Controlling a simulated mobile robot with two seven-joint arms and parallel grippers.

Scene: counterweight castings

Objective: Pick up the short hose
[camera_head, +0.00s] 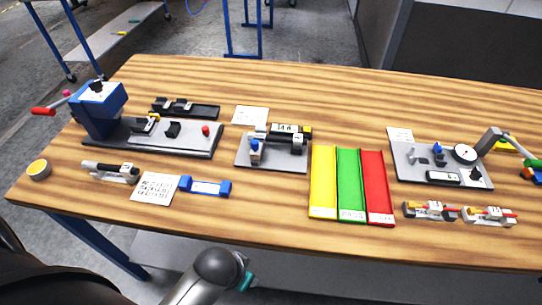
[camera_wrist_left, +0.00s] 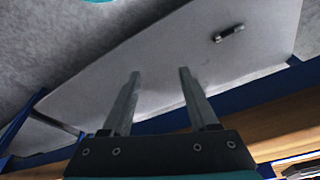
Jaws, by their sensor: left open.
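A small dark cylindrical piece with paler, shiny ends (camera_wrist_left: 229,33) lies on a light grey panel in the left wrist view. It may be the short hose, but it is too small to be sure. My left gripper (camera_wrist_left: 160,74) is open, with nothing between its two fingers. The piece is apart from the fingers, above and to the right of them in that view. In the head view only part of my arm shows at the bottom, and the left fingers are hidden. My right gripper is in neither view. I make out no clear hose on the tabletop.
The grey panel (camera_wrist_left: 180,50) has a blue frame bar beside it. The wooden table (camera_head: 270,215) holds a blue press (camera_head: 103,108), a measuring fixture (camera_head: 272,160), yellow, green and red trays (camera_head: 338,218) and a dial-gauge plate (camera_head: 410,172). Small parts sit near its front edge.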

